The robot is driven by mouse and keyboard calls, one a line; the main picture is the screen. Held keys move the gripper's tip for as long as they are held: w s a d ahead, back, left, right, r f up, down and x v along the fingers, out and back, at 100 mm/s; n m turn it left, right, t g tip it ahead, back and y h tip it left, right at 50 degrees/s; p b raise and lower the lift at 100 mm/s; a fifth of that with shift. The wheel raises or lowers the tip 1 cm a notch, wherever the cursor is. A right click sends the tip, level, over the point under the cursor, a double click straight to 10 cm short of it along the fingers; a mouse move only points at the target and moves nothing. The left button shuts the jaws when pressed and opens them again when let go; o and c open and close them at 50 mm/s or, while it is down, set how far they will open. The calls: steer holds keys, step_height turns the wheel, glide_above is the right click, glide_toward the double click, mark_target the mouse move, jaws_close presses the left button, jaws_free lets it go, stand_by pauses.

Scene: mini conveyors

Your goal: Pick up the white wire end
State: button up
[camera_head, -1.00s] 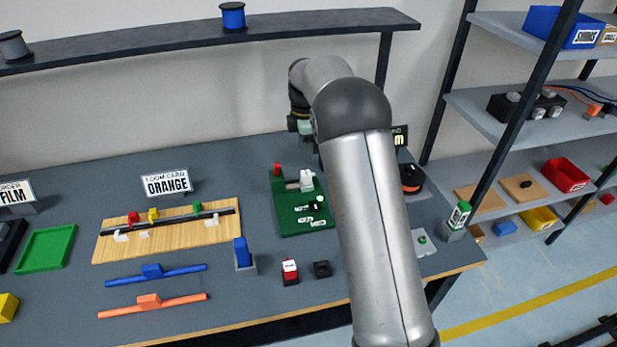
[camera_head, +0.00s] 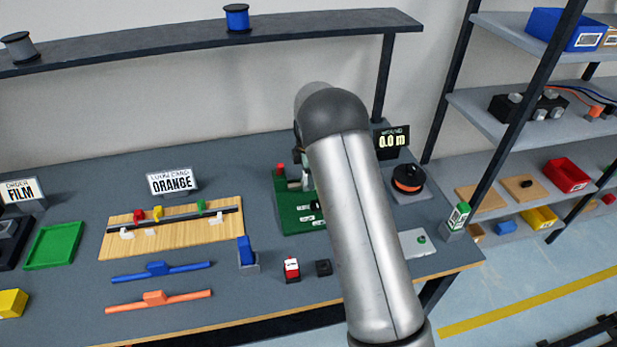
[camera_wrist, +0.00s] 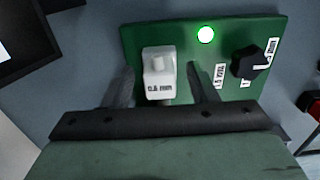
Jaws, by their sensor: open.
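A white block marked "0.6 mm" (camera_wrist: 158,85) stands on the green board (camera_wrist: 140,35) in the wrist view. My gripper (camera_wrist: 162,68) is open, with one dark finger on each side of the block and visible gaps between. Nothing is held. I cannot tell whether this block is the white wire end; no loose white wire shows clearly. In the head view the green board (camera_head: 290,214) is partly hidden behind my arm, and so is the gripper.
The board carries a black knob (camera_wrist: 250,62), a lit green lamp (camera_wrist: 206,35) and white labels. In the head view an orange spool (camera_head: 408,178) and a meter display (camera_head: 391,142) stand to the right.

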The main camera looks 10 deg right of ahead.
steer(key=c, duration=1.1)
steer(key=shift+c, duration=0.2)
steer(key=shift+r, duration=0.15)
